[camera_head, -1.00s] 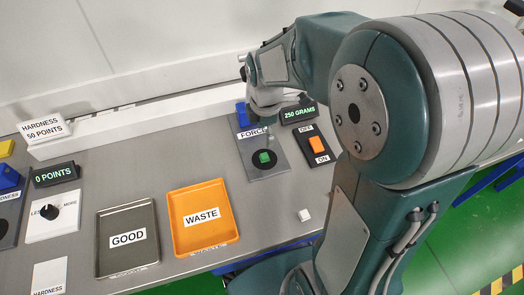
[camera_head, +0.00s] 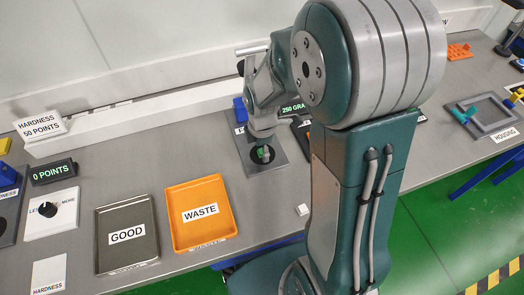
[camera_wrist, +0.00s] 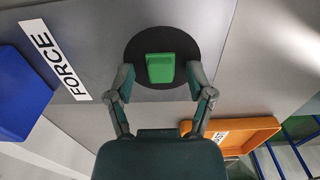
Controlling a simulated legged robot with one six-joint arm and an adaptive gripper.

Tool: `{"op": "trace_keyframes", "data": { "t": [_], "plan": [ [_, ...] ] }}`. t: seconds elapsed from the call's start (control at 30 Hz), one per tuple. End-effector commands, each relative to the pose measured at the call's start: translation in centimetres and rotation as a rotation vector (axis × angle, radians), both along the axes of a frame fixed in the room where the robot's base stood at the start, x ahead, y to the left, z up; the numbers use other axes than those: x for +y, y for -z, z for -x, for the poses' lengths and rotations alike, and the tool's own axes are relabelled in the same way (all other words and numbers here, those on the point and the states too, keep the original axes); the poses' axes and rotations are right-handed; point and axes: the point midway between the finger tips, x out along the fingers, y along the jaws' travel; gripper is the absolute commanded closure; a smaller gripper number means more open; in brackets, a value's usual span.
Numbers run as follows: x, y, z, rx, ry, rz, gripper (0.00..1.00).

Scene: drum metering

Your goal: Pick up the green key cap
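The green key cap (camera_wrist: 161,67) sits on a round black disc (camera_wrist: 184,42) on the grey FORCE plate. In the wrist view my gripper (camera_wrist: 162,80) is open. One finger is on each side of the cap, with gaps between them and the cap, and nothing is held. In the head view the cap (camera_head: 264,153) shows just under my gripper (camera_head: 263,146), which points down over the disc and partly hides the cap. The exact height of the fingertips above the plate cannot be told.
A blue block (camera_wrist: 20,92) stands beside the FORCE label (camera_wrist: 55,62). The orange WASTE tray (camera_head: 178,236) and the grey GOOD tray (camera_head: 103,255) lie to the left. A small white cube (camera_head: 302,210) lies near the table's front edge. My arm partly hides the 250 GRAMS display (camera_head: 293,109).

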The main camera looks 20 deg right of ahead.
Motion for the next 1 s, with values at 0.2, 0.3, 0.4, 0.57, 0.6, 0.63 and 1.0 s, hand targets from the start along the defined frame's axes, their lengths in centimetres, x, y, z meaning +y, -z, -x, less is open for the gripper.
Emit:
{"op": "trace_keyframes", "data": {
  "t": [0.2,0.3,0.4,0.57,0.6,0.63,1.0],
  "plan": [
    [0.0,0.0,0.0,0.000,0.000,0.000,0.81],
    [0.0,0.0,0.0,0.000,0.000,0.000,0.85],
    [0.0,0.0,0.0,0.000,0.000,0.000,0.86],
    [0.0,-0.2,0.0,-0.001,0.000,0.000,0.86],
    [0.0,-0.4,0.0,-0.002,0.000,0.000,0.86],
    [0.0,-0.5,-0.1,-0.003,0.000,0.000,0.86],
    [0.0,-5.4,1.8,-0.005,0.000,0.000,0.86]
  ]
}}
